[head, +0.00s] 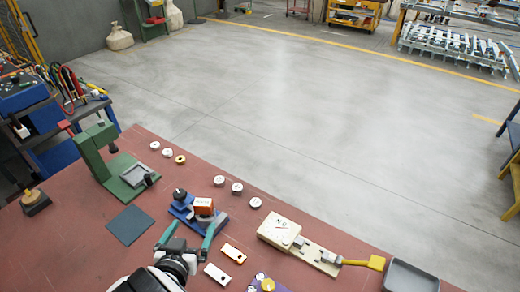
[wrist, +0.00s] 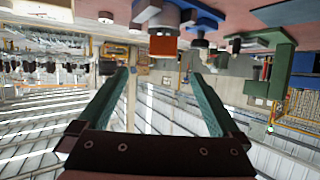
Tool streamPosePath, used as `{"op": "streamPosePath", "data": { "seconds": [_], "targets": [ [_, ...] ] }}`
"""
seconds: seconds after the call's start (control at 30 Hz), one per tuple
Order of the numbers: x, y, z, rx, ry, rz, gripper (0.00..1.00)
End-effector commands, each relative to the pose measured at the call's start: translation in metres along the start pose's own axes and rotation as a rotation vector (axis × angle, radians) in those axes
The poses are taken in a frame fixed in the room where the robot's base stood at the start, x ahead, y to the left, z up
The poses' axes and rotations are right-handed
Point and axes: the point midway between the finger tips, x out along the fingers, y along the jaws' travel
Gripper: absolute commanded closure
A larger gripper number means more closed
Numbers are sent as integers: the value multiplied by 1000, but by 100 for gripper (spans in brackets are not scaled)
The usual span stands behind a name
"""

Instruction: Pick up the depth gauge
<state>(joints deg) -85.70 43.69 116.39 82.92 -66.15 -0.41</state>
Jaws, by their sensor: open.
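I cannot tell for certain which item is the depth gauge. My gripper (head: 200,222) is open, with teal fingers spread near a blue fixture (head: 183,212) that has a dark knob and an orange block (head: 204,206). In the wrist view, which looks upside down, my gripper (wrist: 160,73) is empty. The orange block (wrist: 163,46) and the blue fixture (wrist: 205,17) show beyond the fingertips there. To the right in the head view, a cream block (head: 279,232) marked with letters sits on a pale plate beside a grey piece and a yellow handle (head: 372,263).
A green stand (head: 101,150) and a dark blue mat (head: 130,225) are at the left of the red table. Several small round discs (head: 237,188) lie along its far side. A grey tray (head: 410,277) stands at right.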

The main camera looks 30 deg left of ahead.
Motion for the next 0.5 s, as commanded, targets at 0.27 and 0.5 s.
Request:
{"op": "streamPosePath", "data": {
  "seconds": [0.27,0.5],
  "targets": [
    [61,-2,1,-18,20,9,0],
    [103,-2,0,-18,19,6,0]
  ]
}}
